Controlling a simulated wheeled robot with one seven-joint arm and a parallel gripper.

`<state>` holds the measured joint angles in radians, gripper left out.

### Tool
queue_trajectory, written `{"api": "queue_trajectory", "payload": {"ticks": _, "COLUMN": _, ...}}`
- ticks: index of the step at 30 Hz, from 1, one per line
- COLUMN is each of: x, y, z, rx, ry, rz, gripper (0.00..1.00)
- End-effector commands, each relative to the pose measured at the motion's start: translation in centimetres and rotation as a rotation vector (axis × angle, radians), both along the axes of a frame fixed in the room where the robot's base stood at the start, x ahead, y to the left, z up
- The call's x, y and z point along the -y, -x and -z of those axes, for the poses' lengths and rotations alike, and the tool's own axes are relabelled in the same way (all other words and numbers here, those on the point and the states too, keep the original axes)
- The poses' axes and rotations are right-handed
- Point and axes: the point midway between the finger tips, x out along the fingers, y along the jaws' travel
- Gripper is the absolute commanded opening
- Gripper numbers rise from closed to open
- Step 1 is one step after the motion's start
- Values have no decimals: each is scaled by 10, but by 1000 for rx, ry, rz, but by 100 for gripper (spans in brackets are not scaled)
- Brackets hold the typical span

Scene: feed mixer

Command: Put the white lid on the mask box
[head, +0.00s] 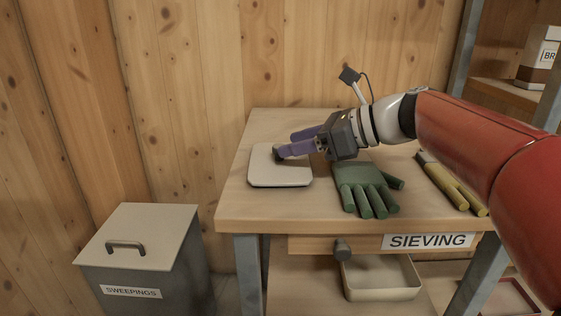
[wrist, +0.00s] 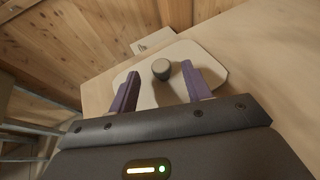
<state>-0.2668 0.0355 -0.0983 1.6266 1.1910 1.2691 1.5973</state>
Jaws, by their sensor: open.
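The white lid (head: 280,175) lies flat on the wooden table near its left end, with a dark grey knob on top. It also shows in the wrist view (wrist: 213,60), its knob (wrist: 161,69) standing between the finger ends. My gripper (head: 285,145) is open over the lid, its purple fingers on either side of the knob; in the wrist view (wrist: 161,73) a gap shows between the knob and each finger. An open cream box (head: 382,280) stands on the shelf below the tabletop; I cannot tell for sure whether it is the mask box.
A drawer with a dark knob (head: 342,249) and a SIEVING label sits under the tabletop. A SWEEPINGS bin (head: 140,240) stands at left. A wooden wall closes the back.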

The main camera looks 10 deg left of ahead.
Motion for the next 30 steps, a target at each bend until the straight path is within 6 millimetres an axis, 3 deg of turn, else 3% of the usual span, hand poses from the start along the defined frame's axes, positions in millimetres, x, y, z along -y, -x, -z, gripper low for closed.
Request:
{"api": "queue_trajectory", "payload": {"ticks": 9, "x": -37, "y": -5, "z": 19, "rx": 0, "ry": 0, "rz": 0, "gripper": 49}}
{"api": "queue_trajectory", "payload": {"ticks": 17, "x": -39, "y": -6, "z": 20, "rx": 0, "ry": 0, "rz": 1, "gripper": 49}}
{"api": "queue_trajectory", "payload": {"ticks": 28, "x": -39, "y": -6, "z": 20, "rx": 0, "ry": 0, "rz": 1, "gripper": 2}}
{"api": "queue_trajectory", "payload": {"ticks": 30, "x": -39, "y": -6, "z": 19, "rx": 1, "ry": 0, "rz": 1, "gripper": 0}}
